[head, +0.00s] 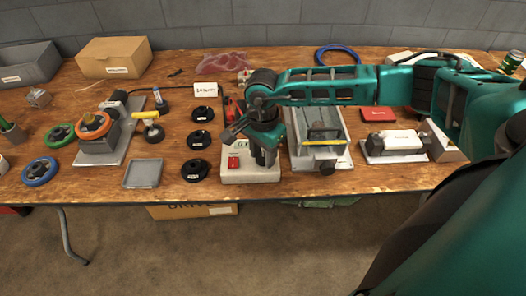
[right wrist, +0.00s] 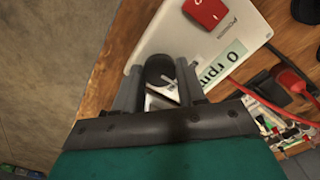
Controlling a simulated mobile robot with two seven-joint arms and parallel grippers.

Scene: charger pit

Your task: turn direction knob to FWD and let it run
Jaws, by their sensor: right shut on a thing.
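The white control box (head: 250,177) stands at the table's front edge, with a red switch (head: 234,162) at its front left. In the right wrist view the box (right wrist: 262,27) has a green-bordered display (right wrist: 222,64) reading 0 rpm and the same red switch (right wrist: 207,12). My right gripper (head: 265,160) points down onto the box's right part. In the right wrist view its fingers are shut on a dark rounded knob (right wrist: 159,68). The knob's pointer and FWD marking cannot be made out. My left gripper is not in view.
Black discs (head: 200,140) lie left of the box. A grey tray with a glass-topped unit (head: 323,125) stands close on the right. A red cable (right wrist: 238,78) runs by the box. A motor unit (head: 397,143) sits farther right. The table's front edge is near.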

